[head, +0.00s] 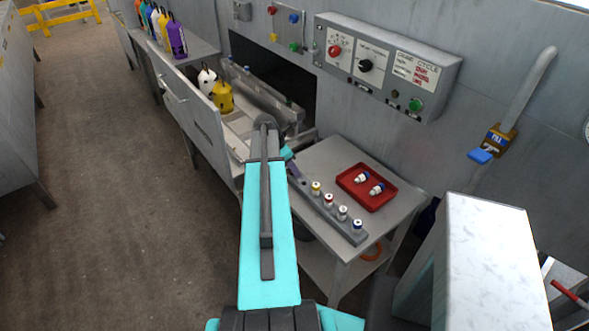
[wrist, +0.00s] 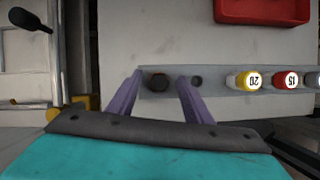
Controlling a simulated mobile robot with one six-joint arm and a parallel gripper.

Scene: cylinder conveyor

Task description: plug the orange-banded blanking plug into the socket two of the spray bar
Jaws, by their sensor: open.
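A grey rack (head: 329,214) lies along the table and also shows in the wrist view (wrist: 222,79). A dark, roughly six-sided part (wrist: 157,82) stands at its left end in the wrist view; no orange band shows, so I cannot tell whether it is the blanking plug. My gripper (wrist: 159,78) is open, its purple fingers on either side of this part with gaps. A dark empty hole (wrist: 197,81) is just right of the right finger. A long grey bar (head: 262,95) in the machine opening may be the spray bar; its sockets are not clear.
Yellow (wrist: 245,81), red (wrist: 286,80) and other banded nozzles stand farther right in the rack. A red tray (head: 347,181) behind it holds two blue-and-white pieces. A yellow bottle (head: 222,97) and a white bottle (head: 206,80) stand by the machine. The control box (head: 380,65) overhangs behind.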

